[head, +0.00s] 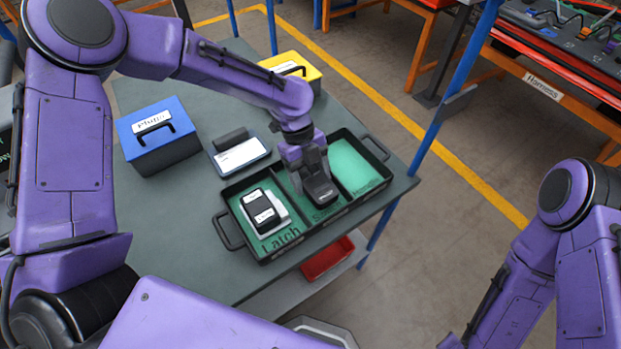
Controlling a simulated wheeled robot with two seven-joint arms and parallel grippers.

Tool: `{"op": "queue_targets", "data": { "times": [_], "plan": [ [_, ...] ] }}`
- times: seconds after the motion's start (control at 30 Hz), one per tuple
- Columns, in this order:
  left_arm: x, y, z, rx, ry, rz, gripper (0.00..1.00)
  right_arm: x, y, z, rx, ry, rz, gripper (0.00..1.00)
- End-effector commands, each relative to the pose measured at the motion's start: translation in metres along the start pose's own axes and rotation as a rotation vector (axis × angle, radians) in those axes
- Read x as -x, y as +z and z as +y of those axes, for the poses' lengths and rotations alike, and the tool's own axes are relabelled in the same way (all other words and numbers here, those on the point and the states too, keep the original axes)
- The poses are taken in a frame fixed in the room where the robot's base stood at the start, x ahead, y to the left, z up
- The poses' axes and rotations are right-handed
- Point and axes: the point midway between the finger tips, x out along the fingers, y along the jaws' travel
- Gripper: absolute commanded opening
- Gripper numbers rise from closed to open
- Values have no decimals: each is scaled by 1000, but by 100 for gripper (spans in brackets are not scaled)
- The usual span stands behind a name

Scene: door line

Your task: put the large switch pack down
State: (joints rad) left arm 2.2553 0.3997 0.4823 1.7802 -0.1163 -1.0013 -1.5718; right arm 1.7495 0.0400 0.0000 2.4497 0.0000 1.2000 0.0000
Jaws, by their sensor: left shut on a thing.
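My left gripper (313,174) points down over the middle compartment of a black tray (262,250) with green-lined compartments. It is shut on a dark pack, the large switch pack (320,192). The pack sits within the outline of the middle compartment, whose label is partly hidden and seems to read "Switch". I cannot tell whether the pack touches the compartment floor. The left compartment, marked "Latch", holds a dark pack with white labels (262,208). The right compartment (355,165) is empty. My right arm is at the right edge; its gripper is out of view.
The tray stands on a grey table (190,240). A blue box labelled "Plugs" (165,145), a white label card (240,155) and a yellow box (300,68) stand behind it. A red bin (328,262) is on a lower shelf. Blue posts (450,100) rise at the table's right.

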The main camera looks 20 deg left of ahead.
Motion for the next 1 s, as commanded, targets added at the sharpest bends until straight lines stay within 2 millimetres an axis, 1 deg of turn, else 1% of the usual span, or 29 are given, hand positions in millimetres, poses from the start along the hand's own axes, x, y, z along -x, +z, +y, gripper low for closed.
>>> {"op": "queue_targets", "data": {
  "times": [0.03, 0.13, 0.47, 0.5, 0.53, 0.83, 0.93, 1.0],
  "plan": [
    [-6, 1, 2, 0, 7, 2, 35, 8, -3, 1, 0, 0, 0, 0],
    [-17, 6, 2, -1, 4, 2, 35, 11, -5, 1, 0, 0, 0, 0],
    [-22, 8, 1, -1, 2, 1, 35, 7, -3, 1, 0, 0, 0, 0],
    [-22, 8, 1, -1, 2, 0, 77, 8, -3, 1, 0, 0, 0, 0],
    [-22, 8, 1, -1, 2, 0, 81, 8, -3, 1, 0, 0, 0, 0],
    [-19, 7, 1, -1, 2, 0, 81, 10, -4, 1, 0, 0, 0, 0],
    [-9, 8, 0, -1, -2, -1, 81, 6, -2, 0, 0, 0, 0, 0],
    [5, 8, 0, -1, -3, -2, 81, 2, -1, 0, 0, 0, 0, 0]
  ]
}}
